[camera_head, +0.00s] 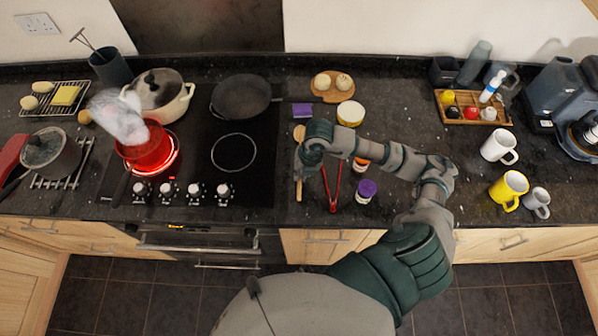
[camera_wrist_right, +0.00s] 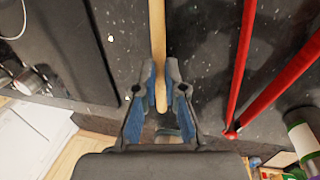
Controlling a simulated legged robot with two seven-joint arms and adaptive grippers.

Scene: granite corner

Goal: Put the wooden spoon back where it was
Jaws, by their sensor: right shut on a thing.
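The wooden spoon (camera_head: 299,189) lies lengthwise just right of the black hob, its bowl end toward the back. My right wrist covers its middle in the head view. In the right wrist view its pale handle (camera_wrist_right: 158,38) runs between the two fingers of my right gripper (camera_wrist_right: 160,85), which is shut on it. I cannot tell whether the spoon touches the counter or is slightly raised. My left gripper is not in view.
Red tongs (camera_head: 333,190) lie close to the right of the spoon. A purple-lidded jar (camera_head: 366,191) stands beyond them. On the hob (camera_head: 252,190), a steaming red pot (camera_head: 147,155) sits on a glowing ring. The dark counter (camera_head: 425,205) is partly clear further right.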

